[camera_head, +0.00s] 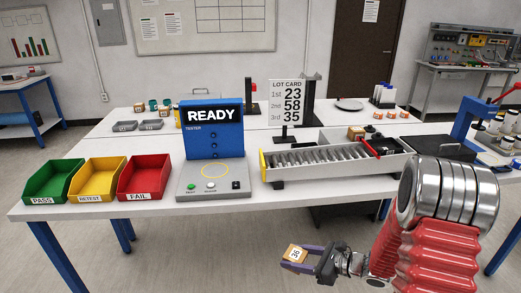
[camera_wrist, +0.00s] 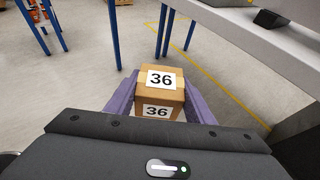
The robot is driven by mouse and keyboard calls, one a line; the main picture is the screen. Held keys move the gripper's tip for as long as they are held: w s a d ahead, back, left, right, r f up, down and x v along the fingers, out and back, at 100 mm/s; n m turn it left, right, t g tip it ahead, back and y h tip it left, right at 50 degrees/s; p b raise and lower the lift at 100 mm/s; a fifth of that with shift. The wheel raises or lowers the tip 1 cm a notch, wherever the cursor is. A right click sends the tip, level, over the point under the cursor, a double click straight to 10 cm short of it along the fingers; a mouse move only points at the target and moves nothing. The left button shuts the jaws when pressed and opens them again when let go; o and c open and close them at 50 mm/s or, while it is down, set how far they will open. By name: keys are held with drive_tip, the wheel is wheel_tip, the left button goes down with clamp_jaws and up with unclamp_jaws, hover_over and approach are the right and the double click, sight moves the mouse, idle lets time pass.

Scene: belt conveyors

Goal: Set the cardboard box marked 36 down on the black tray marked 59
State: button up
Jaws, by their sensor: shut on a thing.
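The cardboard box marked 36 (camera_head: 295,254) is between the fingers of my gripper (camera_head: 303,258), low in front of the white table and apart from it. In the wrist view the box (camera_wrist: 160,79) shows 36 on two faces, with a purple finger on each side. My gripper is shut on it. Two small dark grey trays (camera_head: 151,125) lie on the table behind the yellow bin; their labels are too small to read. I cannot tell whether either is the black tray marked 59.
Green (camera_head: 55,180), yellow (camera_head: 97,179) and red (camera_head: 145,177) bins stand at the table's left. The blue tester (camera_head: 211,130), lot card (camera_head: 286,103) and a roller conveyor (camera_head: 330,160) fill the middle. Blue table legs (camera_head: 50,247) stand below; open floor lies in front.

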drive_tip(key=shift+w+a+r+m+t+h, duration=0.25)
drive_tip(key=shift+a+m+t+h, duration=0.15)
drive_tip(key=shift+m+t, duration=0.25)
drive_tip(key=shift+a+m+t+h, duration=0.1)
drive_tip(key=shift+m+t+h, duration=0.5)
drive_tip(key=shift+m, duration=0.15)
drive_tip(key=shift+f+m+t+h, duration=0.1)
drive_tip(key=shift+m+t+h, duration=0.25)
drive_tip(key=shift+m+h, duration=0.35)
drive_tip(key=shift+s+d+f+m+t+h, duration=0.15)
drive_tip(key=shift+s+d+m+t+h, duration=0.15)
drive_tip(key=shift+d+m+h, duration=0.15)
drive_tip(key=shift+s, duration=0.1)
